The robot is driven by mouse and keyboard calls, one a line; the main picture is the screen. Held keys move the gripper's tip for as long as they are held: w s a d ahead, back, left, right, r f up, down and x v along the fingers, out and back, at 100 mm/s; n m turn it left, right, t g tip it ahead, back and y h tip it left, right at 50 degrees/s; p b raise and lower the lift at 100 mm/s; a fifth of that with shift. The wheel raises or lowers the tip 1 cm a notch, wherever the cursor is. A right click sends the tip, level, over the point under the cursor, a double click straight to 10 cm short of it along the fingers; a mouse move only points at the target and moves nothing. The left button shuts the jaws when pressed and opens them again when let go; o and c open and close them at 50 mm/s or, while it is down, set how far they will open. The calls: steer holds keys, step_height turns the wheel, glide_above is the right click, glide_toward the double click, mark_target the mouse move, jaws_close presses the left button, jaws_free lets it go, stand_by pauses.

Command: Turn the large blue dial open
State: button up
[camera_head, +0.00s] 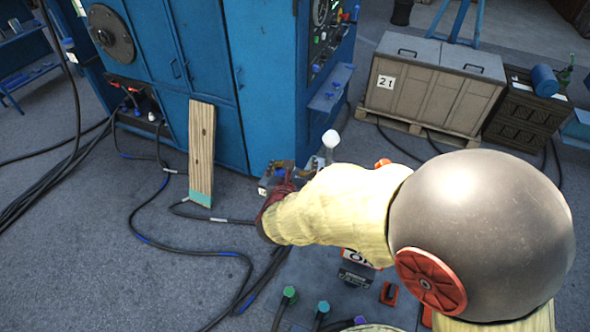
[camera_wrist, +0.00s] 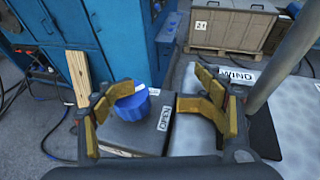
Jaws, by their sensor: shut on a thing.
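The large blue dial (camera_wrist: 134,108) stands on a dark plate (camera_wrist: 128,133) in the wrist view, with a pale bar or mark across its top. A white label reading OPEN (camera_wrist: 165,118) lies to its right. My gripper (camera_wrist: 154,97) has its two yellow fingers on either side of the dial. The left finger overlaps the dial's edge; the right finger shows apart from it in this view, so the exact contact is hard to see. I take the gripper as shut on the dial. In the head view my arm hides the dial and the fingers.
A label reading WIND (camera_wrist: 238,76) lies right of the gripper. A tall blue cabinet (camera_head: 205,90) and a leaning wooden plank (camera_head: 201,150) stand to the left. A beige crate marked 21 (camera_head: 430,85) stands behind. Black cables (camera_head: 150,238) run over the floor.

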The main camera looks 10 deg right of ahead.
mark_target(278, 170)
steer(key=shift+s+a+f+p, duration=0.35)
steer(key=shift+s, duration=0.1)
steer(key=shift+c, duration=0.5)
steer(key=shift+s+a+r+p, duration=0.4)
steer(key=shift+a+r, duration=0.1)
steer(key=shift+a, duration=0.2)
steer(key=shift+s+a+r+p, duration=0.4)
steer(key=shift+s+a+r, duration=0.1)
steer(key=shift+a, duration=0.2)
steer(key=shift+s+a+r+p, duration=0.4)
steer(key=shift+a+r, duration=0.1)
steer(key=shift+a, duration=0.2)
steer(key=s+a+r+p, duration=0.2)
steer(key=s+a+p, duration=0.1)
steer(key=a, duration=0.2)
steer(key=shift+s+a+r, duration=0.2)
steer(key=shift+s+r, duration=0.15)
steer(key=shift+r, duration=0.05)
steer(key=shift+s, duration=0.1)
steer(key=v, duration=1.2)
